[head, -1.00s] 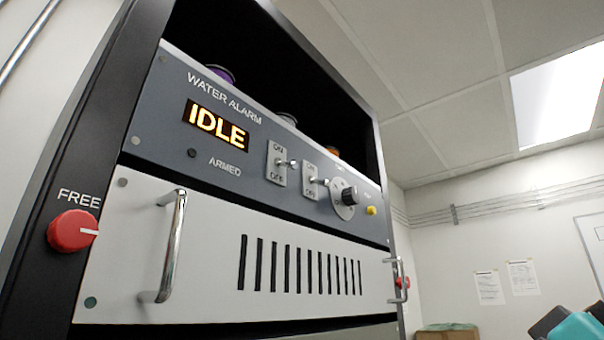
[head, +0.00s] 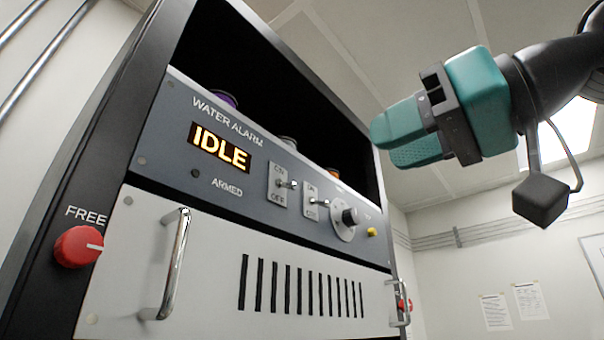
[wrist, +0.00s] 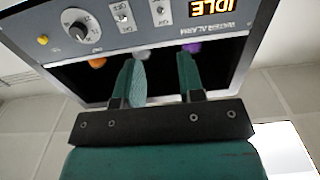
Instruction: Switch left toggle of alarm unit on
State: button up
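The alarm unit (head: 160,150) is a grey panel in a black rack, reading IDLE in amber. Its left toggle (head: 288,184) is a small metal lever on a plate marked ON and OFF; I cannot tell its position surely. The right toggle (head: 316,203) sits beside it. In the wrist view the panel is upside down, with the left toggle (wrist: 161,11) at the top edge. My gripper (head: 386,143) has teal fingers and is up and right of the toggles, apart from the panel. In the wrist view its fingers (wrist: 160,62) are apart with nothing between them.
A round knob (head: 349,217) and a yellow button (head: 372,232) are right of the toggles. Below is a white vented panel with a metal handle (head: 173,265). A red FREE knob (head: 78,247) is on the rack's left post. Room in front of the panel looks clear.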

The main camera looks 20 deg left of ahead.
aim_at(288, 186)
jog(key=shift+p+x, duration=6.35)
jog(key=shift+p, duration=1.45)
grip_shut()
